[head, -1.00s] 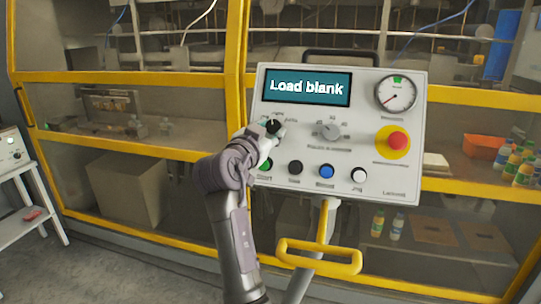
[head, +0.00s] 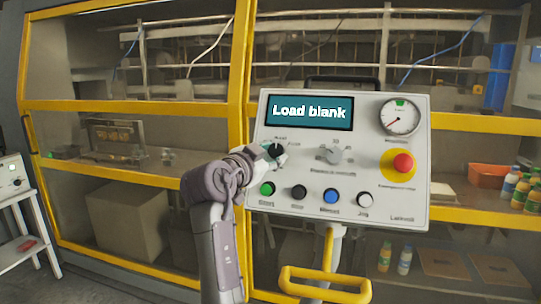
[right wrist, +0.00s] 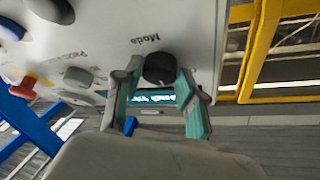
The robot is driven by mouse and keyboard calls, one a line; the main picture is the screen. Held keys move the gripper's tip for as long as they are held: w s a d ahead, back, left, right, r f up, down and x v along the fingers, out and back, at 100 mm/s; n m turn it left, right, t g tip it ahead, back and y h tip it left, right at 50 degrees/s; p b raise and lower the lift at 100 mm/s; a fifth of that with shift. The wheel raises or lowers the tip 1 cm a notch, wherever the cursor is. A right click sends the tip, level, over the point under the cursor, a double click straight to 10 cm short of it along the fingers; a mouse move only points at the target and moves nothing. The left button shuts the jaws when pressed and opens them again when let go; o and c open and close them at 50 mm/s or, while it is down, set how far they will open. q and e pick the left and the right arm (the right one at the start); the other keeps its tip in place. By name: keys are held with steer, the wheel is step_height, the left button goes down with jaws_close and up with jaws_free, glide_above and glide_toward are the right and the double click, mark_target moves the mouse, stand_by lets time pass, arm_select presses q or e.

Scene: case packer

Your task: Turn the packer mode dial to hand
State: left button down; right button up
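The mode dial is a black round knob (head: 276,150) at the left of the grey control panel (head: 380,205), under the display. It also shows in the right wrist view (right wrist: 160,68), beside the word "Mode". My right gripper (head: 268,158) is at the dial. In the right wrist view its two green-grey fingers (right wrist: 158,75) stand apart, one on each side of the knob; firm contact is not clear. Where the dial points is too small to tell. The display (head: 310,112) reads "Load blank". My left gripper is not in view.
Below the dial are green (head: 267,188), black (head: 299,192), blue (head: 331,196) and white (head: 363,199) buttons. A smaller grey dial (head: 332,154) is to the right, with a red emergency button (head: 403,162) and a gauge (head: 400,117). A yellow handle (head: 325,285) is below.

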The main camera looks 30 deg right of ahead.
steer(key=o, duration=0.4)
steer(key=shift+c, duration=0.2)
step_height(320, 180, up, 10)
steer(key=shift+f, duration=0.1)
stand_by(0.6)
